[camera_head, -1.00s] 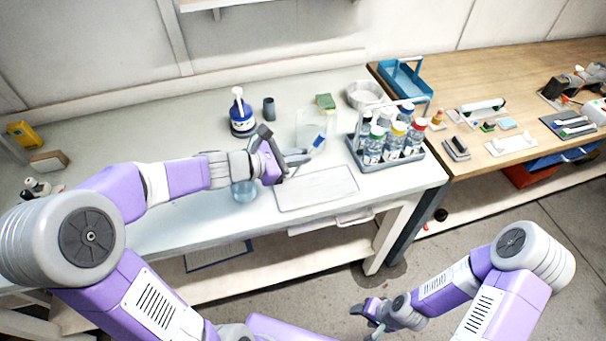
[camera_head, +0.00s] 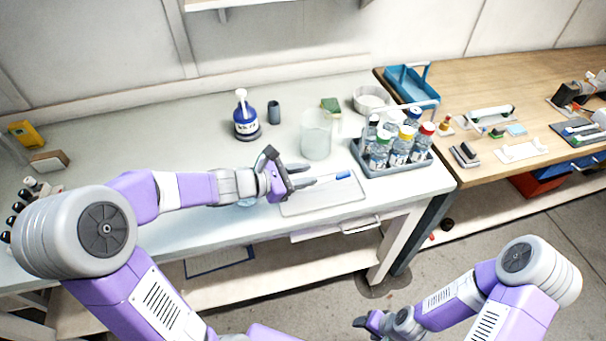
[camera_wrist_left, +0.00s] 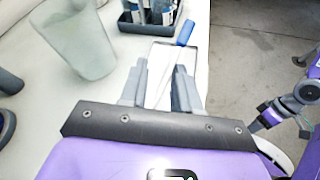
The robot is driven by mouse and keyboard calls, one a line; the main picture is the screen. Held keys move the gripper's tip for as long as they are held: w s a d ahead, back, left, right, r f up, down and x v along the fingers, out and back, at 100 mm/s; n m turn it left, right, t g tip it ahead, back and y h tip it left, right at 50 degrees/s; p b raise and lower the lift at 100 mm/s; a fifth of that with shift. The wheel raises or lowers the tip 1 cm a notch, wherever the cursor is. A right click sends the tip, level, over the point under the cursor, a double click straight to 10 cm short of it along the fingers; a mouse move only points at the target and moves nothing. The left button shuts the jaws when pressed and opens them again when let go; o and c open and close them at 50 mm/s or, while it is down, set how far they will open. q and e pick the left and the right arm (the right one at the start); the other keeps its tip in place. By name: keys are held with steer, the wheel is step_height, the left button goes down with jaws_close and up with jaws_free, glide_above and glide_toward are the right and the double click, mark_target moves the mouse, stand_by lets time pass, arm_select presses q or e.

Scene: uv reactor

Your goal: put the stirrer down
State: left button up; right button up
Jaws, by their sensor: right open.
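The stirrer is a thin pale rod with a blue end (camera_head: 343,175); it lies low over the white rectangular tray (camera_head: 330,200) at the front of the bench. In the left wrist view the blue end (camera_wrist_left: 185,33) points away, past the fingertips, over the tray. My left gripper (camera_head: 302,175) is just above the tray's left part. Its fingers (camera_wrist_left: 157,82) stand apart on either side of the rod, with gaps showing. Whether the rod's near end touches the tray is hard to see. My right gripper (camera_head: 363,323) is open and empty, low in front of the bench.
A clear beaker (camera_head: 317,136) stands behind the tray. A grey rack (camera_head: 393,170) with several capped bottles stands to its right. A blue-labelled bottle (camera_head: 246,122) and a dark cup (camera_head: 274,111) stand at the back. A round glass vessel is partly hidden under my left arm.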

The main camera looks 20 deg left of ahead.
arm_select(q)
steer(key=shift+r, duration=0.15)
steer(key=p+v, duration=0.3)
steer(key=v, duration=0.9)
steer(key=shift+p, duration=0.35)
